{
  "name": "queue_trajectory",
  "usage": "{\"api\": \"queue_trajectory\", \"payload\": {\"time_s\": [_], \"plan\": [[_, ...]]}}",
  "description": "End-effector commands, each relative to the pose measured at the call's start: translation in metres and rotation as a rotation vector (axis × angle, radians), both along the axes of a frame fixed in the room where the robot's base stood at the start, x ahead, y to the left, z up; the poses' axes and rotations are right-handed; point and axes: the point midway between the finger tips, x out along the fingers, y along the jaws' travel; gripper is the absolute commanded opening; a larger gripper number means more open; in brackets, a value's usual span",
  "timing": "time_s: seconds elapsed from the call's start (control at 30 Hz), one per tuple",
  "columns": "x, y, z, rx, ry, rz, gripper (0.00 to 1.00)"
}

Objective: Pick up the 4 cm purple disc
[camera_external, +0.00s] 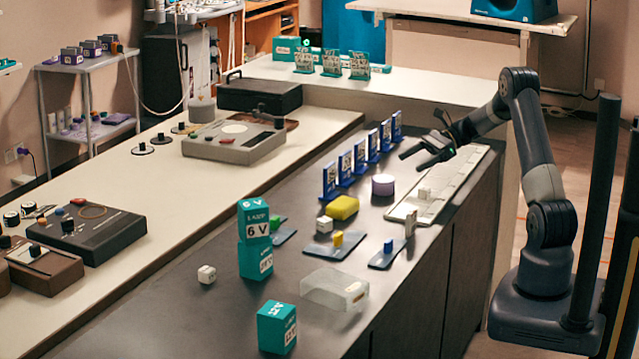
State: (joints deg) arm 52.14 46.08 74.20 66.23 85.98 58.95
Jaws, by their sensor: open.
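The purple disc (383,185) is a short lilac cylinder lying flat on the dark counter, right of the row of blue cards. My gripper (405,161) is open and empty, reaching in from the right. In the picture it shows above and slightly right of the disc, apart from it. The exact height above the counter cannot be told.
Blue upright cards (345,168) stand in a row behind the disc. A yellow block (342,207) lies to its left, and a pale tray (430,204) lies to its right. Teal boxes (255,261) and a clear case (334,290) stand nearer the camera.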

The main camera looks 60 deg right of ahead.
Motion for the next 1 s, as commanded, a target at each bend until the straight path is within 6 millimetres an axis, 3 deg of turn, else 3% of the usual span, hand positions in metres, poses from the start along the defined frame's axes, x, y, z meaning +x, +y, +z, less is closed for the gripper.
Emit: {"api": "queue_trajectory", "payload": {"time_s": [0.3,1.0], "plan": [[0.022,0.024,-0.028,-0.001,-0.001,0.005,0.83],[0.071,0.071,-0.056,-0.002,-0.002,0.002,0.83]]}}
